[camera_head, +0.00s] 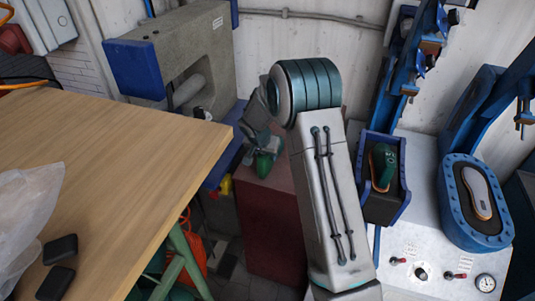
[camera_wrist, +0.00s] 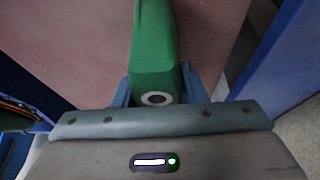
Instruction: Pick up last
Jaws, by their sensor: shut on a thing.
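A green last (camera_wrist: 153,45) is between the blue-grey fingers of my gripper (camera_wrist: 157,90) in the wrist view. Its near end has a light ring with a dark hole, and its far end runs out of the picture. My gripper is shut on it. In the head view the held green last (camera_head: 263,165) is small and partly hidden by my arm, above a dark red block. A second green last (camera_head: 383,165) stands in a blue-edged holder on the machine to the right.
A wooden table (camera_head: 110,150) fills the left side, with a plastic bag (camera_head: 25,215) and two black pieces. The dark red block (camera_head: 270,225) is below my gripper. A grey-and-blue machine (camera_head: 175,60) stands behind. A blue press bed (camera_head: 450,215) at right holds a pale sole (camera_head: 476,190).

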